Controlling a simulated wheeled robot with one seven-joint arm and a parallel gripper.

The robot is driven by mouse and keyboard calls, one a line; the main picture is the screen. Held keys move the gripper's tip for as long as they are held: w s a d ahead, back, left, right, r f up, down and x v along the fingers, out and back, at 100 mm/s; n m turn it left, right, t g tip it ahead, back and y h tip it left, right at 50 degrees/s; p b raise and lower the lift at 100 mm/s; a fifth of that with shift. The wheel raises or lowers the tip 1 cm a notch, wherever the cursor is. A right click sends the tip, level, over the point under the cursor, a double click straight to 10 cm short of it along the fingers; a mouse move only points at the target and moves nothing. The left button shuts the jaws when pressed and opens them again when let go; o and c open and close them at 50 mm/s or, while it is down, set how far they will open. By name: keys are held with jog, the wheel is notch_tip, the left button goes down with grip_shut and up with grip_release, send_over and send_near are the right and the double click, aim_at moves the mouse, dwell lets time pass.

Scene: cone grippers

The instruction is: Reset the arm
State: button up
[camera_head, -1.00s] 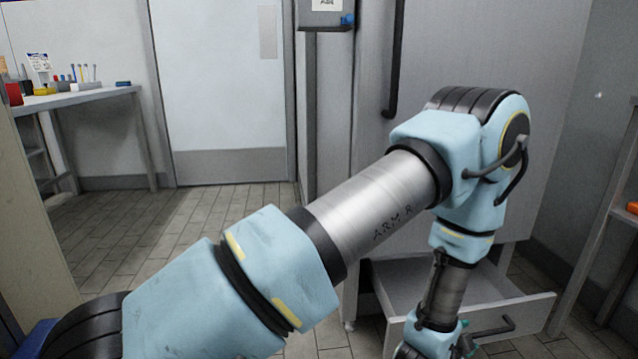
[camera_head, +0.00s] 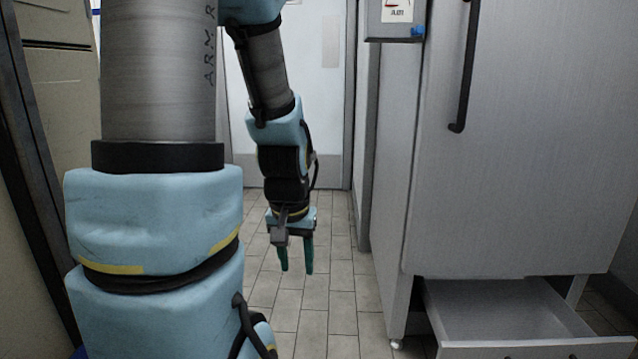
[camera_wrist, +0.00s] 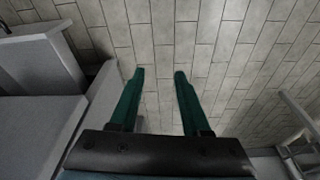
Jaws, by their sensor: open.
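My gripper (camera_head: 297,255) hangs down in the middle of the head view, with its two green fingers pointing at the tiled floor. My arm rises on the left and folds over at the top, out of frame. The wrist view also shows my gripper (camera_wrist: 159,75), its fingers apart with only floor tiles between them. It is open and empty, clear of the cabinet and drawer.
A tall grey cabinet (camera_head: 540,140) stands on the right, with a black handle (camera_head: 465,75). Its low drawer (camera_head: 515,315) is pulled out and looks empty. A pale door (camera_head: 335,110) is behind my arm. Tiled floor (camera_head: 330,300) lies open between arm and cabinet.

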notch_tip(320, 180, up, 37)
jog(key=s+a+n+p, duration=0.1)
jog(key=s+a+p, duration=0.1)
jog(key=p, duration=3.3)
jog(key=shift+a+g+p, duration=0.2)
jog(key=shift+g+p, duration=0.1)
jog(key=shift+p, duration=0.05)
jog(key=shift+f, duration=0.2)
